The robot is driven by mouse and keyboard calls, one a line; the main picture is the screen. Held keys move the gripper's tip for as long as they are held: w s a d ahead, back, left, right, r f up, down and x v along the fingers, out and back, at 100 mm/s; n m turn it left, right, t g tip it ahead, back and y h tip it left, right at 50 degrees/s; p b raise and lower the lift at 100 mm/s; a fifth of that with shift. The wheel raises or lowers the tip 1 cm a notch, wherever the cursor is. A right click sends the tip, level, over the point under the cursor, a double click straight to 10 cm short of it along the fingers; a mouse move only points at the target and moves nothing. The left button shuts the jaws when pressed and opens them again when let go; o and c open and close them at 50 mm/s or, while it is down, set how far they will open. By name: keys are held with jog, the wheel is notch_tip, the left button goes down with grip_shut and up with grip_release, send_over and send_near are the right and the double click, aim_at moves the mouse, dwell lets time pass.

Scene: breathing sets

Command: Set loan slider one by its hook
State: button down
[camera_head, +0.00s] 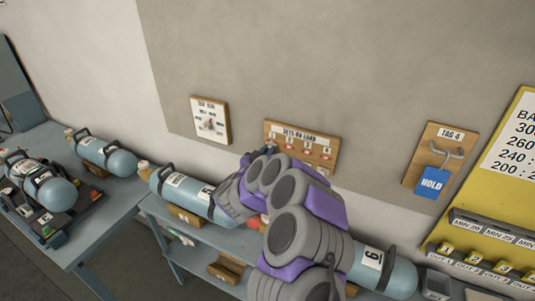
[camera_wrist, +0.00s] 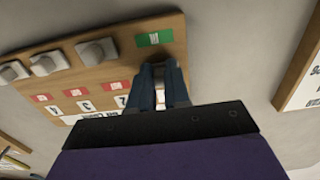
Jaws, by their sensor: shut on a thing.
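The sets-on-loan board (camera_head: 328,142) hangs on the wall, partly behind my arm in the head view. In the wrist view the board (camera_wrist: 130,33) appears upside down. Three grey slider knobs (camera_wrist: 97,50) sit in a row there, with red marks beside them above numbers 2, 3 and 4. A green mark (camera_wrist: 154,39) shows in the slider one column. My gripper (camera_wrist: 165,84) is shut there, below the green mark in the picture; slider one and its number are hidden by the fingers.
A blue HOLD tag (camera_head: 432,182) hangs on a hook board (camera_head: 447,142) at right. A small notice board (camera_head: 211,120) is at left. Blue cylinders (camera_head: 188,193) lie on the bench below, with another (camera_head: 398,276) near my arm. A yellow board (camera_head: 510,180) stands far right.

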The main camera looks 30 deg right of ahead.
jog(key=shift+w+r+p, duration=0.1)
jog(key=shift+r+p, duration=0.2)
jog(key=shift+r, duration=0.65)
jog(key=c, duration=1.1)
grip_release()
jog(key=shift+f, duration=0.1)
jog(key=shift+a, duration=0.1)
jog(key=shift+s+a, duration=0.2)
jog(key=v, duration=1.7)
jog(key=shift+f+b, duration=0.1)
jog(key=shift+b, duration=0.2)
jog(key=shift+w, duration=0.1)
